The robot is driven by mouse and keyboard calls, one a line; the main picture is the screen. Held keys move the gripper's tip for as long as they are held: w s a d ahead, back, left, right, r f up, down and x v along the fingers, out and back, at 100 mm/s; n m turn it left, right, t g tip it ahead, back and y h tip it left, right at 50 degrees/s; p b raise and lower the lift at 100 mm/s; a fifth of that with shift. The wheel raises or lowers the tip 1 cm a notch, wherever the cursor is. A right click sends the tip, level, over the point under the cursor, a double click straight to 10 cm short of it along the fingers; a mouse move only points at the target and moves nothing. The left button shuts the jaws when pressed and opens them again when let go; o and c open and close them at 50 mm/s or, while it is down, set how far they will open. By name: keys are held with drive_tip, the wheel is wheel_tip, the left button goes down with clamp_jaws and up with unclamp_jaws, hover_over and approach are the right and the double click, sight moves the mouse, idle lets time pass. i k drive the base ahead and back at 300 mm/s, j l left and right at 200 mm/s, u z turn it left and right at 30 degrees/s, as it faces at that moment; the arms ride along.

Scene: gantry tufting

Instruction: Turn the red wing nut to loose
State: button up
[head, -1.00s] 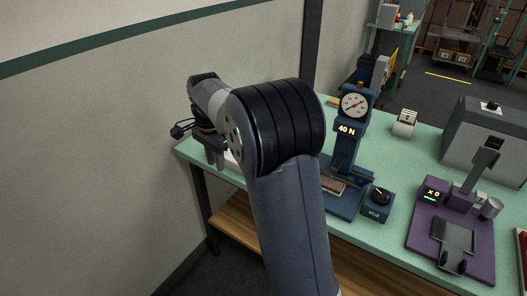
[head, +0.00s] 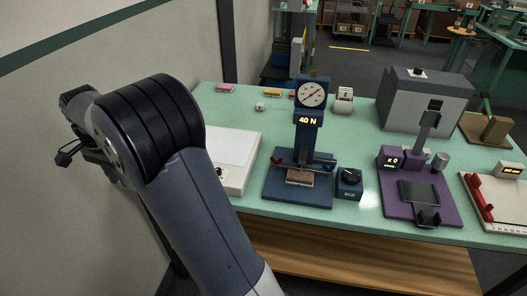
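The red wing nut (head: 277,161) is a small red piece at the left side of the blue press-like stand (head: 270,186), low by its base. A small blue piece (head: 328,168) sits at the opposite, right side. The stand has a round dial (head: 312,94) and a display reading 40 N. A brownish block (head: 300,177) lies at its foot. My gripper (head: 68,154) is at the far left against the wall, well apart from the wing nut. Its fingers are small and dark, partly behind my arm, so their opening is unclear.
A black knob box (head: 349,184) stands right of the stand. A white flat-topped unit (head: 239,170) is left of it, partly behind my arm. A purple fixture (head: 412,208) and a grey box (head: 424,104) are farther right. The green bench top (head: 350,215) is clear along its front edge.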

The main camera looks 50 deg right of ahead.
sight(272, 160)
drive_tip(key=i+j+z, duration=0.1)
drive_tip(key=z, duration=0.35)
drive_tip(key=i+j+z, duration=0.2)
drive_tip(key=z, duration=0.25)
drive_tip(key=i+j+z, duration=0.1)
drive_tip(key=z, duration=0.3)
drive_tip(key=j+z, duration=0.6)
drive_tip(key=z, duration=0.3)
drive_tip(key=j+z, duration=0.3)
drive_tip(key=z, duration=0.15)
drive_tip(key=i, duration=0.05)
